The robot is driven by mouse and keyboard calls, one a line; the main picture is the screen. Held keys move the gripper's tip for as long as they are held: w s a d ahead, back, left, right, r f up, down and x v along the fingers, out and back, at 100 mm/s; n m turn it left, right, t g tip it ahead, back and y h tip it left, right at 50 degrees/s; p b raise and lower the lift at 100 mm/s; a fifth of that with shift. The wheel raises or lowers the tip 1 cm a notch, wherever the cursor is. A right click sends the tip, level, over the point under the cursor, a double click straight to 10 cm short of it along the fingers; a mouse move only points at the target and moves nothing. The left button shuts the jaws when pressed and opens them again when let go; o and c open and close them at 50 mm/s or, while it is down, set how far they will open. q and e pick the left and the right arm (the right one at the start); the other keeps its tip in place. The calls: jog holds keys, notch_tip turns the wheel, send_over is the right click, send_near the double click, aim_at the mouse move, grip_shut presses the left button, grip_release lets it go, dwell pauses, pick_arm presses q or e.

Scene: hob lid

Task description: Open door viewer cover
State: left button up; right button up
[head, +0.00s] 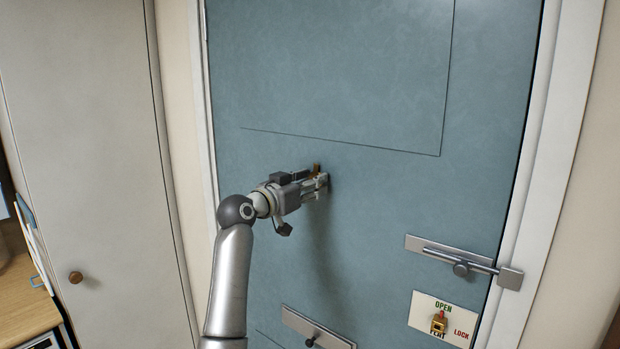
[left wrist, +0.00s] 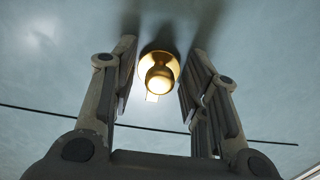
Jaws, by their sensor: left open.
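The door viewer (left wrist: 161,76) is a round brass piece on the blue door (head: 380,210), with a small brass cover part at its middle. In the head view only a bit of its brass (head: 316,168) shows, the rest hidden behind my left gripper. My left gripper (head: 322,184) is open at the door's surface. In the left wrist view its two fingers (left wrist: 160,78) stand on either side of the viewer, with a gap on each side. Whether the cover is turned aside cannot be told. My right gripper is not in view.
A sliding bolt (head: 461,268) and a plate marked OPEN and LOCK with a brass knob (head: 438,322) are at the door's lower right. A metal plate with a dark knob (head: 312,335) is below. A pale cabinet door (head: 85,150) stands at left beside a wooden counter (head: 25,305).

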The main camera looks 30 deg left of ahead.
pick_arm(q)
jog(key=shift+w, duration=0.1)
jog(key=shift+c, duration=0.2)
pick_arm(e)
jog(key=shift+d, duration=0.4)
